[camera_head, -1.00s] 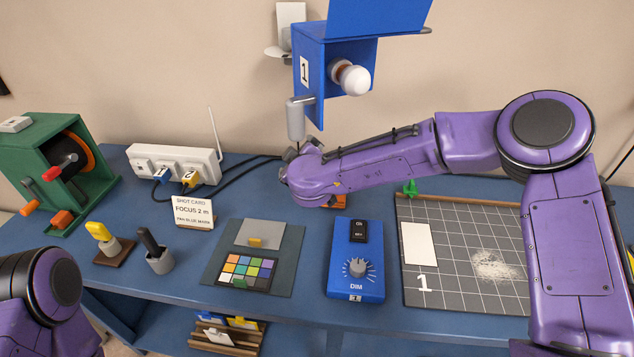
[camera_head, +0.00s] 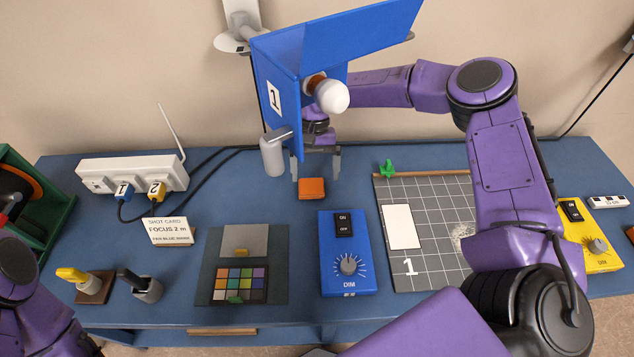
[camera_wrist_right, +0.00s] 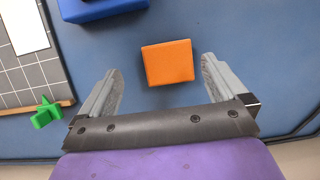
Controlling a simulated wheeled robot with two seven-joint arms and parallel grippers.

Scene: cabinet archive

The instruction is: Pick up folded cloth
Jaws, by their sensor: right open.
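The folded cloth (camera_head: 311,188) is a small orange square lying flat on the blue table, behind the blue dimmer box. In the right wrist view the cloth (camera_wrist_right: 167,63) lies just beyond and between the fingertips, with blue table on both sides of it. My right gripper (camera_head: 316,172) is open and empty, fingers pointing down above the table just behind the cloth. It also shows in the right wrist view (camera_wrist_right: 162,85). No contact with the cloth is visible. Part of my left arm is at the lower left, but its gripper is out of view.
A blue lamp housing (camera_head: 283,95) with a white bulb hangs over the right wrist. A blue dimmer box (camera_head: 347,275) stands in front of the cloth. A gridded mat (camera_head: 425,265) with a green clip (camera_head: 387,169) lies to the right. A colour chart (camera_head: 240,283) lies at left front.

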